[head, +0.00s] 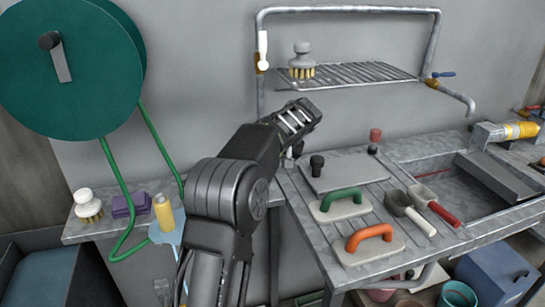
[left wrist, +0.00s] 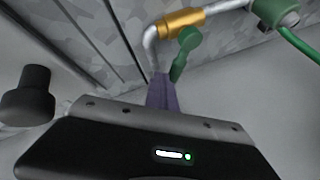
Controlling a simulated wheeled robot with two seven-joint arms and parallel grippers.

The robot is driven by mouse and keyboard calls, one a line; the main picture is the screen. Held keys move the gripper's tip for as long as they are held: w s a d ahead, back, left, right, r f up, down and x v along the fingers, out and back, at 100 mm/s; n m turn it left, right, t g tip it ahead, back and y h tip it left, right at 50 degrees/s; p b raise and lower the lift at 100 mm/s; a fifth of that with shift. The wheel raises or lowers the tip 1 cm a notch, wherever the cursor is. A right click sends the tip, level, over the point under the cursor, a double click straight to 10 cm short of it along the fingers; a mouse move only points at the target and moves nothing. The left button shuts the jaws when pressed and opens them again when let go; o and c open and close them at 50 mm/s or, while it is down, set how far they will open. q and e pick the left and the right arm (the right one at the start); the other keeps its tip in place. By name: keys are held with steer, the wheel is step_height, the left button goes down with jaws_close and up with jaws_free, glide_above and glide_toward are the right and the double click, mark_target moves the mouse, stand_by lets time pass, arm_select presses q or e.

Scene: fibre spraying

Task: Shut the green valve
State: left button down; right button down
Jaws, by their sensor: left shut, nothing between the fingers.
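The green valve (left wrist: 178,60) shows in the left wrist view as a green lever with a round head, on a metal pipe beside a brass-coloured fitting (left wrist: 181,22). I cannot make it out in the head view, where my arm covers part of the bench. My left gripper (left wrist: 162,80) is shut and empty, its purple-looking fingers pointing at the pipe. The fingertips are close to the lever's lower end; I cannot tell whether they touch. In the head view my left arm reaches up to the bench's left edge and its fingertips are hidden. My right gripper is out of view.
A green hose (left wrist: 300,47) leaves a green connector at the pipe's right. A black knob (left wrist: 28,95) stands close on the left. The bench holds green-handled (head: 342,201) and orange-handled (head: 369,237) floats, scoops and a sink. A green hose reel (head: 70,95) hangs at left.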

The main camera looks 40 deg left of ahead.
arm_select(q)
steer(key=shift+a+n+g+p, duration=0.35)
steer(key=shift+a+n, duration=0.15)
steer(key=shift+n, duration=0.1)
steer(key=shift+s+a, duration=0.15)
steer(key=shift+a, duration=0.5)
steer(key=v, duration=0.7)
steer(key=shift+d+r, duration=0.2)
steer(key=shift+d, duration=0.1)
steer(key=shift+s, duration=0.1)
